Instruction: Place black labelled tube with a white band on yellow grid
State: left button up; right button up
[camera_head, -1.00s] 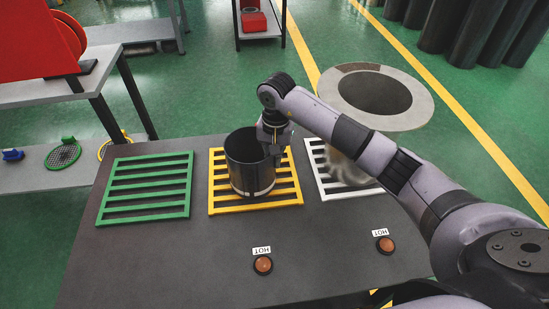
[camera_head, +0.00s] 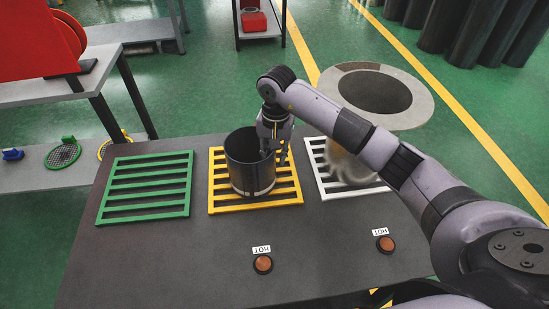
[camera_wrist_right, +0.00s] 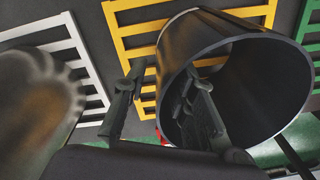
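The black tube (camera_head: 247,172) stands upright on the yellow grid (camera_head: 288,197), with a pale band near its base. It also shows in the right wrist view (camera_wrist_right: 285,85), open end toward the camera. My right gripper (camera_head: 274,152) is at the tube's right rim. In the right wrist view my right gripper (camera_wrist_right: 160,105) is open, one finger outside the tube and the other inside its mouth. A gap shows between the fingers and the wall. My left gripper is in neither view.
A green grid (camera_head: 147,205) lies left of the yellow one, and a white grid (camera_head: 326,188) lies right, with a blurred toothed round part (camera_head: 350,170) over it. Two orange buttons (camera_head: 263,264) (camera_head: 385,244) are at the table's front. A large flanged cylinder (camera_head: 408,110) stands behind.

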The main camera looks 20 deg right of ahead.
notch_tip(320, 180, up, 11)
jog(key=b, duration=0.1)
jog(key=shift+f+b, duration=0.2)
jog(key=shift+b, duration=0.1)
jog(key=shift+s+d, duration=0.1)
